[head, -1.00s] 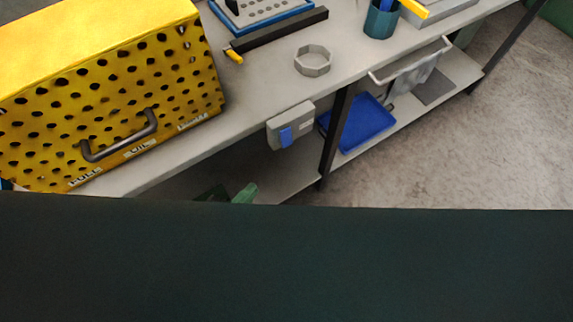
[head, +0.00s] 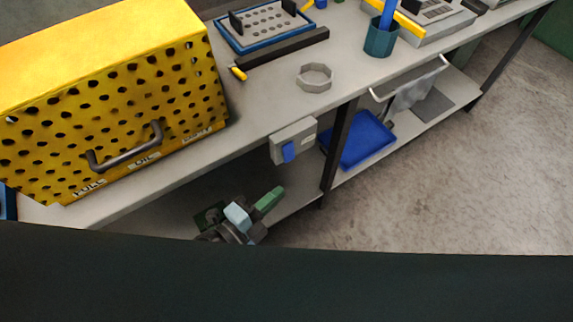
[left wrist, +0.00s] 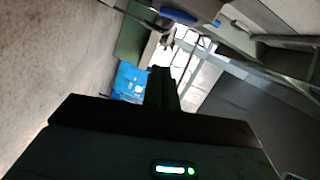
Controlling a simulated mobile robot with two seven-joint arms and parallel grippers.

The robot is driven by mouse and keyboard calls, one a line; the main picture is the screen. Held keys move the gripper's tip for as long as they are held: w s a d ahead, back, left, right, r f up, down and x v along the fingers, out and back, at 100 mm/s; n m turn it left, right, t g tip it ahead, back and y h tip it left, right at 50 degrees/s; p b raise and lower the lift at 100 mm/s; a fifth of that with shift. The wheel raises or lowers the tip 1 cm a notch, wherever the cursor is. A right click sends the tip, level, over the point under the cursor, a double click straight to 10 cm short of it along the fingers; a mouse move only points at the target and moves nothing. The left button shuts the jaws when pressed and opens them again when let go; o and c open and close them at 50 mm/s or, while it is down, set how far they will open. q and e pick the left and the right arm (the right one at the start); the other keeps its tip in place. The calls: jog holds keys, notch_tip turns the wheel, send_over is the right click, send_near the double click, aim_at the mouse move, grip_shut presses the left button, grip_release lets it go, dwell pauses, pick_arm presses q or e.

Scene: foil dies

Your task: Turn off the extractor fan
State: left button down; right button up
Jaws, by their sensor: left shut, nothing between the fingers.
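A small grey switch box (head: 306,133) with a blue paddle (head: 289,151) is fixed to the front edge of the bench. My left gripper (head: 277,194), with green fingers, is below the bench top, just under and slightly left of the box. The fingers are shut and empty, and look apart from the paddle. In the left wrist view the shut fingers (left wrist: 162,88) point away from the camera, and a blue part (left wrist: 178,15) on a grey housing shows near the top. I cannot identify the fan itself. My right gripper is not in view.
A yellow perforated box (head: 110,90) with a dark handle stands on the bench (head: 265,115) at left. A blue bin (head: 360,140) sits on the lower shelf, right of a dark leg (head: 337,150).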

aim_at(288, 152)
pick_arm(q)
jog(key=w+d+f, duration=0.1)
jog(key=w+d, duration=0.1)
jog(key=w, duration=0.6)
jog(key=shift+w+d, duration=0.2)
jog(key=shift+w, duration=0.15)
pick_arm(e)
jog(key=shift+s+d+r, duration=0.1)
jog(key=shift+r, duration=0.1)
pick_arm(q)
jog(key=shift+f, duration=0.1)
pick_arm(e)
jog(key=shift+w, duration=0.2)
pick_arm(q)
jog(key=shift+w+a+f+m+b, duration=0.15)
jog(key=shift+w+a+m+b, duration=0.15)
jog(key=shift+m, duration=0.2)
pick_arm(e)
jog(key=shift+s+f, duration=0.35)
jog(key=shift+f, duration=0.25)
